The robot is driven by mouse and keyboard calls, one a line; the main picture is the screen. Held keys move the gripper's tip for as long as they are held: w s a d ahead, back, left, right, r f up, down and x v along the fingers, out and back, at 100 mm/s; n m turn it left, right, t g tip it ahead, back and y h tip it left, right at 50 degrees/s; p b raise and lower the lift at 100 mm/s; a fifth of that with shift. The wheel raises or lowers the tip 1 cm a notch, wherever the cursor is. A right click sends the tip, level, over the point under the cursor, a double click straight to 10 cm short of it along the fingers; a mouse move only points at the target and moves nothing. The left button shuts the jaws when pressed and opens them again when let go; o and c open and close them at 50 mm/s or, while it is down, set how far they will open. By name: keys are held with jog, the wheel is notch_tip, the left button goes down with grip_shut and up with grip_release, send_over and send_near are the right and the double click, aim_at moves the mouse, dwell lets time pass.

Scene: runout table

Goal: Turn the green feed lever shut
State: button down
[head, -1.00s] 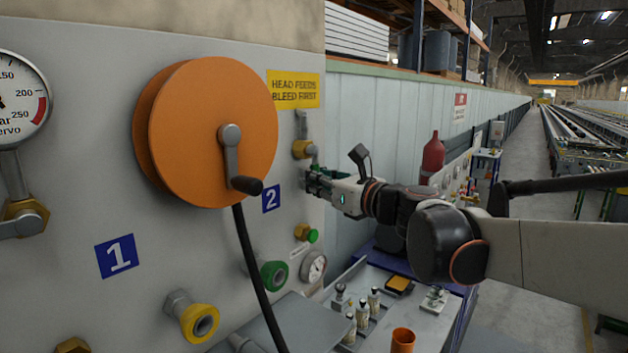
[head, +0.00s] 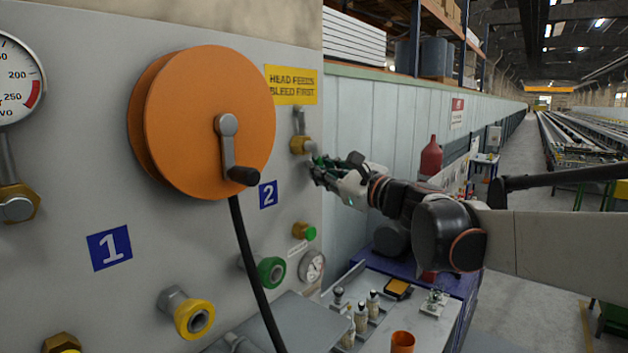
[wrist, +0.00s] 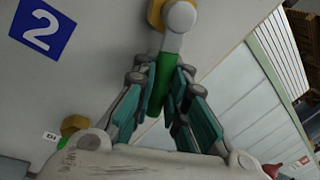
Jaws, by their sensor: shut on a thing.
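The green feed lever shows in the wrist view with its green grip (wrist: 160,88) hanging from a grey hub on a brass valve body (wrist: 156,14). In the head view the brass valve (head: 300,146) sits on the grey panel, right of the orange reel, and its lever is mostly hidden by my fingers. My gripper (wrist: 163,76) is shut on the green grip, with one teal-padded finger on each side. In the head view my gripper (head: 318,172) is close to the panel's right edge and tilted.
The orange reel (head: 208,122) with its crank and black hose stands out from the panel to the left. A green-capped fitting (head: 309,233), a green ring port (head: 271,270) and a small gauge (head: 312,265) lie below. A bench with bottles (head: 373,302) and an orange cup (head: 402,342) stands underneath.

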jog(key=n, duration=0.2)
jog(key=w+d+r+n, duration=0.1)
jog(key=n, duration=0.1)
jog(key=shift+w+y+b, duration=0.1)
jog(key=shift+y+b, duration=0.3)
jog(key=shift+w+d+r+n+g+y, duration=0.3)
jog(key=shift+r+n, duration=0.4)
jog(key=shift+n, duration=1.05)
jog(key=shift+w+d+r+n+g+y, duration=0.25)
jog(key=shift+r+n+y, duration=0.35)
jog(key=shift+n, duration=1.2)
jog(key=shift+w+r+n+g+y, duration=0.1)
jog(key=shift+r+n+g+y, duration=0.45)
jog(key=shift+n, duration=1.2)
jog(key=shift+r+h, duration=0.25)
jog(key=c, duration=1.8)
grip_release()
jog(key=shift+o, duration=1.1)
jog(key=shift+s+d+r, duration=0.1)
jog(key=shift+s, duration=0.05)
